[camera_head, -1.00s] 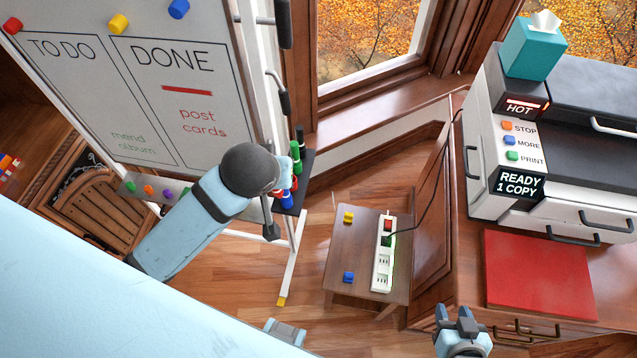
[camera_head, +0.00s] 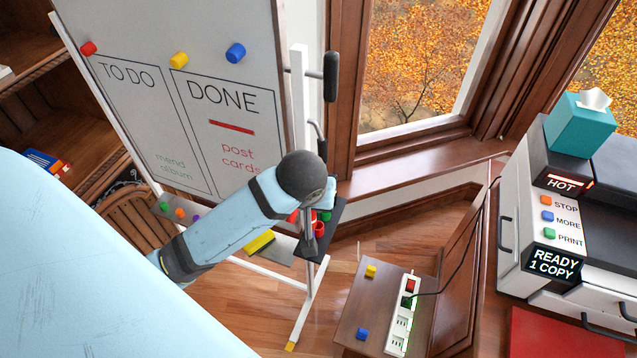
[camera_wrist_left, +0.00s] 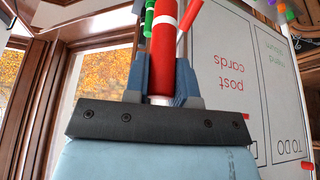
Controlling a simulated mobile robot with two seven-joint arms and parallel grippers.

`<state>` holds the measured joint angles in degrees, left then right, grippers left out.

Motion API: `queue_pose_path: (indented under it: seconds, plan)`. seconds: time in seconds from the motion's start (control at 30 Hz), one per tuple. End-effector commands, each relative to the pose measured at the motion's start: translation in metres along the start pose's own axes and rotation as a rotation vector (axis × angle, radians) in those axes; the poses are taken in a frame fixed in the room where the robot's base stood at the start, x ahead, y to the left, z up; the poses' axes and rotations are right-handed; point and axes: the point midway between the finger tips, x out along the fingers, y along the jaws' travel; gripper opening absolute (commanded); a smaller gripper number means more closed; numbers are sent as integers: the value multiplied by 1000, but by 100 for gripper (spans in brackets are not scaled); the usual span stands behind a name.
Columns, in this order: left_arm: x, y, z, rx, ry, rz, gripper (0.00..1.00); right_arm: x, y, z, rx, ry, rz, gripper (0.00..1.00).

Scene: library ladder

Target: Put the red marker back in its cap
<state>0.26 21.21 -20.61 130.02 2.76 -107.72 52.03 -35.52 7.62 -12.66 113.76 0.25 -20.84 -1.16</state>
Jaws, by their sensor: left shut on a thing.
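In the left wrist view, the red marker (camera_wrist_left: 162,62) stands between the two blue fingers of my left gripper (camera_wrist_left: 162,82), which is shut on it. A pale band crosses its upper part, with more red beyond; I cannot tell whether that is the cap. In the head view, my left gripper (camera_head: 321,212) is at the dark marker holder (camera_head: 337,238) on the easel's right side. Red shows beside it (camera_head: 319,230), partly hidden by my arm. A green marker (camera_wrist_left: 149,18) stands close by in the wrist view. My right gripper is out of view.
The whiteboard (camera_head: 185,50) with its magnets stands behind my left arm. A yellow eraser (camera_head: 259,242) lies on the easel tray. A small table (camera_head: 375,295) with a power strip (camera_head: 402,325) is at lower right, the printer (camera_head: 555,215) farther right. Floor shows between easel and table.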

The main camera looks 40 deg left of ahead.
Motion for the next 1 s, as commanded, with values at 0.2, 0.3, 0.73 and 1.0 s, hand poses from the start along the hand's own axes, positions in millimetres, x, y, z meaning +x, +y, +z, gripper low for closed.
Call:
queue_pose_path:
  seconds: [0.2, 0.3, 0.73, 1.0]
  plan:
    - [20, 0, -55, -2, 1, -2, 0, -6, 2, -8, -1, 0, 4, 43]
    - [28, -1, -75, -2, 1, -1, 0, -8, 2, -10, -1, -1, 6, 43]
    - [101, -1, -70, 0, -5, -3, 0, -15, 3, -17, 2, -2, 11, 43]
    - [155, 0, -48, 0, -2, -1, 0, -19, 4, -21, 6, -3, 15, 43]
